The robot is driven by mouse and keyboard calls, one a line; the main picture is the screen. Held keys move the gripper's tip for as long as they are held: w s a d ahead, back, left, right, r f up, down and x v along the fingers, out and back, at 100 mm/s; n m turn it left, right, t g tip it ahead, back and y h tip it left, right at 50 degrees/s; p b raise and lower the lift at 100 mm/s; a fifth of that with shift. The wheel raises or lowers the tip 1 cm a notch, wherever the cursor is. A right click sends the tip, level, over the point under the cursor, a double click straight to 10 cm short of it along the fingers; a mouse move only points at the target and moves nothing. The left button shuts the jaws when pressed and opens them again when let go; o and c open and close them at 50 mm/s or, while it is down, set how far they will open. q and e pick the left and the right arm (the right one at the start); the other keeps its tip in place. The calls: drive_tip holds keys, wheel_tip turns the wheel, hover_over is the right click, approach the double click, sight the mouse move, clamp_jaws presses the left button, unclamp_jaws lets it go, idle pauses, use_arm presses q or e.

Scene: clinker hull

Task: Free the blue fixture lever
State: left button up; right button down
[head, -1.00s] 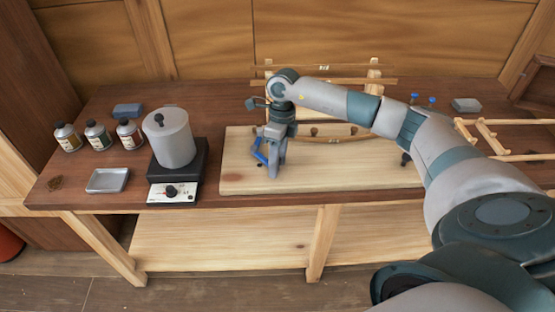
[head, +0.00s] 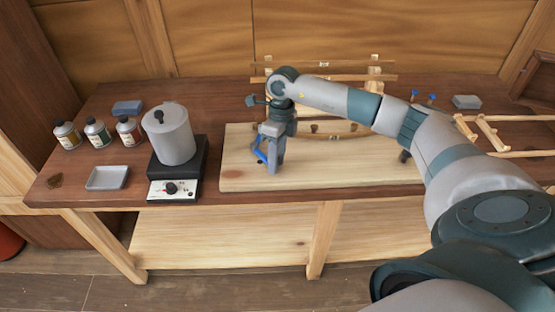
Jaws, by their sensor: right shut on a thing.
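The blue fixture lever (head: 261,153) shows as a small blue piece at the left part of the pale wooden board (head: 340,174). My right gripper (head: 273,166) points down over the board, right at the lever, and is shut on it. The gripper's fingers hide part of the lever and whatever it is mounted on. My left gripper is not in view.
A grey lidded pot (head: 172,137) stands on a black hotplate (head: 178,172) to the left. Several bottles (head: 97,134), a grey tray (head: 107,178) and a blue-grey block (head: 127,107) are further left. Wooden racks (head: 375,75) stand behind the board.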

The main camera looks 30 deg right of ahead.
drive_tip(key=shift+a+m, duration=0.5)
drive_tip(key=shift+a, duration=0.3)
drive_tip(key=a+m, duration=0.1)
drive_tip(key=a+m+b, duration=0.1)
drive_tip(key=a+m, duration=0.1)
drive_tip(key=w+a+m+t+b, duration=0.1)
drive_tip(key=shift+a+y, duration=0.2)
drive_tip(key=shift+y, duration=0.1)
drive_tip(key=w+a+m, duration=0.1)
drive_tip(key=m, duration=0.1)
drive_tip(key=w+a+m+b, duration=0.1)
drive_tip(key=m, duration=0.1)
drive_tip(key=w+a+m+t+b, duration=0.1)
drive_tip(key=a, duration=0.1)
drive_tip(key=shift+w+m, duration=0.2)
drive_tip(key=shift+m, duration=0.2)
drive_tip(key=w+m, duration=0.1)
drive_tip(key=w+a+m+b, duration=0.1)
drive_tip(key=w+m, duration=0.1)
drive_tip(key=shift+a+r+m+t+h, duration=0.1)
drive_tip(key=shift+a+m+t+h, duration=0.2)
drive_tip(key=shift+t+h, duration=0.1)
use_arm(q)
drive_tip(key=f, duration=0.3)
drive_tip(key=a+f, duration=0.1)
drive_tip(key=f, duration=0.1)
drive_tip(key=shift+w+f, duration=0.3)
use_arm(e)
drive_tip(key=shift+w+r, duration=0.1)
drive_tip(key=shift+r, duration=0.05)
